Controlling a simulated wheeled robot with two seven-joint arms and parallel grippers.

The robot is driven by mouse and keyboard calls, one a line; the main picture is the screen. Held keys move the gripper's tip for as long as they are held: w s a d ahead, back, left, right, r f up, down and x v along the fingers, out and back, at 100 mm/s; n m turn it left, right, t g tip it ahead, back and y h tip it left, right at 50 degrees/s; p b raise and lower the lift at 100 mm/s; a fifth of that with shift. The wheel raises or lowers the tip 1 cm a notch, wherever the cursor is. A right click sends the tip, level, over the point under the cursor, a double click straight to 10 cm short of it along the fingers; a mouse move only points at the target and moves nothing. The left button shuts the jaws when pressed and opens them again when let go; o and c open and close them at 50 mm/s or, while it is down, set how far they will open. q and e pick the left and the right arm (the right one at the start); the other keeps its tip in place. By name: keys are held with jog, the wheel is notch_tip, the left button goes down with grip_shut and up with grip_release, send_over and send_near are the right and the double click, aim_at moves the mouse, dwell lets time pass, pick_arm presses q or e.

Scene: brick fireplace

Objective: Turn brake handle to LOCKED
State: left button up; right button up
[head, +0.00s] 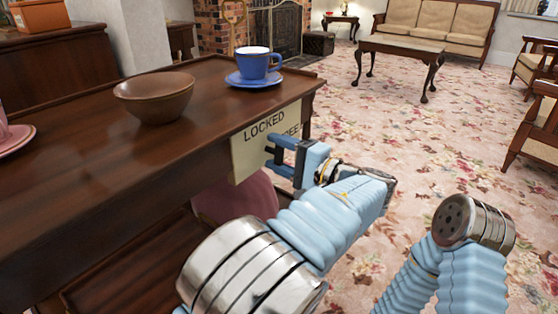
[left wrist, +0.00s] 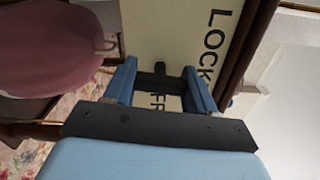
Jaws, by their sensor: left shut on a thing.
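The cream label plate (head: 252,148) is on the end of the dark wooden trolley (head: 85,188). It reads LOCKED at the top, with a partly covered FREE below. My left gripper (head: 278,153) is at this plate, its two blue fingers over the lower lettering. In the left wrist view, the dark brake handle (left wrist: 160,83) lies between the fingers of my left gripper (left wrist: 162,78), which is shut on it. The handle's pointing direction is hard to tell, and in the head view the fingers hide it. My right gripper is out of view.
A blue cup (head: 257,62) on a blue saucer (head: 262,80) stands near the trolley's corner, above my left gripper. A brown bowl (head: 154,98) is beside it. A pink rounded thing (head: 235,197) sits below the top.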

pick_arm(q)
jog(key=shift+d+f+n+b, duration=0.15)
jog(key=shift+n+b, duration=0.15)
jog(key=shift+n, duration=0.2)
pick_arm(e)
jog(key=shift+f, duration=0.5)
pick_arm(q)
jog(key=o, duration=1)
jog(key=shift+o, duration=0.2)
